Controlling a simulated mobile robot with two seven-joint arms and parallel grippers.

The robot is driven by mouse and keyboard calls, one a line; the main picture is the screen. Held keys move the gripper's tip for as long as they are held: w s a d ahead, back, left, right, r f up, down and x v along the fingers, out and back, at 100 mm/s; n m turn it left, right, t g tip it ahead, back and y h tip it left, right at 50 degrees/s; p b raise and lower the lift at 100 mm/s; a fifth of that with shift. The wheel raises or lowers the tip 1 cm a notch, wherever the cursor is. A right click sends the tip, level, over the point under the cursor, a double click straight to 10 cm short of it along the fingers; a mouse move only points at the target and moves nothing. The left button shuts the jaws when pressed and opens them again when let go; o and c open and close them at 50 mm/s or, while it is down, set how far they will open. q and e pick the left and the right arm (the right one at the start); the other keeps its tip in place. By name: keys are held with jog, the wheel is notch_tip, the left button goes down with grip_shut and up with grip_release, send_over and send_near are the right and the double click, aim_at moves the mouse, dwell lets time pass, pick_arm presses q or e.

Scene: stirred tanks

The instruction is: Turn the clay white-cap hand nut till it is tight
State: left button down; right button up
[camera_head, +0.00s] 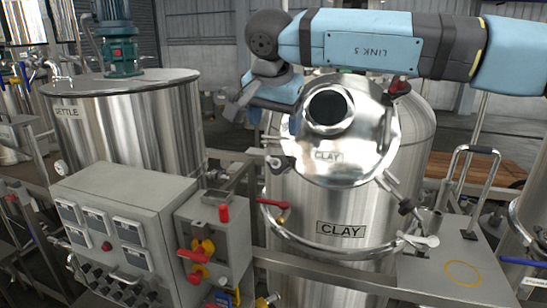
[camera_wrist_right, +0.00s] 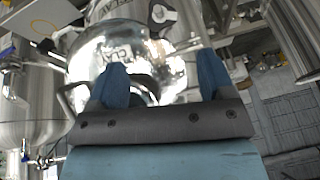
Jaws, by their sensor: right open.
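The CLAY tank (camera_head: 335,205) stands at the centre in the head view, its shiny round lid (camera_head: 345,165) facing me. A hand nut with a pale cap (camera_head: 277,163) sits at the lid's left edge; I take it for the white-cap nut, though it is small. A red-cap hand nut (camera_head: 399,88) is at the upper right and a dark one (camera_head: 405,207) at the lower right. My right gripper (camera_head: 235,108) is open and empty, above and left of the lid, apart from the nut. Its spread fingers show in the wrist view (camera_wrist_right: 163,80). My left gripper is out of view.
A grey control box (camera_head: 135,235) and a valve panel (camera_head: 215,235) with red handles stand at front left. The SETTLE tank (camera_head: 130,125) is behind them. A metal plate with a yellow ring (camera_head: 450,285) is at right. My right arm spans above the lid.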

aim_at(277, 161)
jog(key=p+x, duration=0.3)
jog(key=x, duration=0.7)
jog(key=shift+w+a+f, duration=0.1)
jog(key=shift+w+f, duration=0.05)
jog(key=shift+f, duration=0.25)
jog(key=shift+w+f, duration=0.2)
jog(key=shift+f, duration=0.3)
